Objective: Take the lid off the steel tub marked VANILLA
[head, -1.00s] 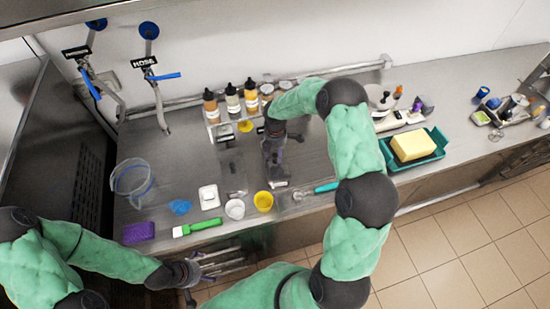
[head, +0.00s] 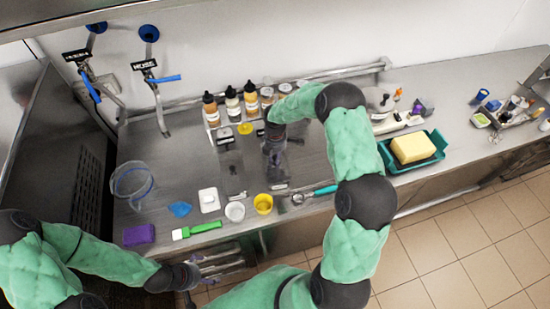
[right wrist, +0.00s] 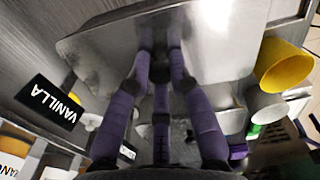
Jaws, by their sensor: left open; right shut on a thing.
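My right gripper (head: 275,168) reaches down over the steel counter. In the right wrist view its purple fingers (right wrist: 160,62) are shut on a flat steel lid (right wrist: 225,50). A black label reading VANILLA (right wrist: 50,102) is beside the lid at the left. The head view is too small to read this label, and my arm and gripper cover much of that spot. I cannot tell whether the lid is clear of its tub. My left gripper (head: 222,264) is open and empty in front of the counter's front edge.
A yellow cup (head: 263,204), a white cup (head: 235,212) and a teal-handled scoop (head: 314,193) are near the front edge. Bottles (head: 232,102) stand behind. A clear jug (head: 132,184) is at the left, a green tray (head: 439,148) at the right.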

